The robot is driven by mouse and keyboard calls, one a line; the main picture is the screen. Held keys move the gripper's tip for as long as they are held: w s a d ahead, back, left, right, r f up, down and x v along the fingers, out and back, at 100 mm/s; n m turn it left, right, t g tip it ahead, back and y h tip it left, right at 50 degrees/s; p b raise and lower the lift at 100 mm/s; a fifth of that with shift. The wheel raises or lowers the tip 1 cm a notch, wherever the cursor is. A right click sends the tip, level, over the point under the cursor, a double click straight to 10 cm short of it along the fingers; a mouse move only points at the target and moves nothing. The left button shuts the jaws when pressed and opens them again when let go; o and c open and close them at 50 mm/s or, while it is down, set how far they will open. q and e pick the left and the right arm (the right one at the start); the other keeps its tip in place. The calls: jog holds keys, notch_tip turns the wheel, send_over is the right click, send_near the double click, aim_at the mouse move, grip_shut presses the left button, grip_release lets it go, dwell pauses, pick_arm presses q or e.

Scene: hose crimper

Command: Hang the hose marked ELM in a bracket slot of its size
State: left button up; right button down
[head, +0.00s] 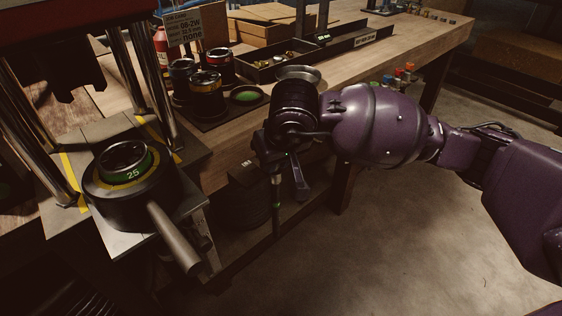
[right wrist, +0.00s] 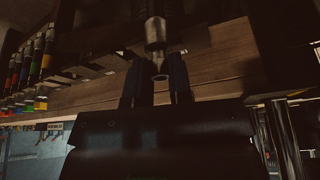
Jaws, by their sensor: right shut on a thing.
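My right gripper (head: 285,165) reaches in from the right past the bench's front edge, its fingers pointing down. It is shut on a hose, whose dark, thin length (head: 276,198) shows below the fingers in the head view. In the right wrist view a metal hose fitting (right wrist: 155,35) stands between and beyond the two fingers (right wrist: 158,85). No ELM mark is readable on it. Hoses with coloured bands (right wrist: 40,65) hang in a row at the left of the right wrist view; their slot sizes cannot be read. My left gripper is not in view.
The crimper (head: 130,180), with a dial reading 25 and a handle sticking out, stands at left. Die pots (head: 207,95) and a job card (head: 180,28) reading 08-2W are on the bench (head: 375,65). A dark parts tray (head: 290,62) lies behind. The floor (head: 400,250) at right is clear.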

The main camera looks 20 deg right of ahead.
jog(key=w+a+f+b, duration=0.1)
jog(key=w+a+b, duration=0.1)
jog(key=w, duration=0.4)
jog(key=shift+a+f, duration=0.2)
jog(key=shift+f, duration=0.1)
jog(key=c, duration=1)
grip_release()
jog(key=shift+o, duration=0.2)
jog(key=p+v, duration=0.2)
jog(key=v, duration=0.8)
jog(key=shift+r, duration=0.35)
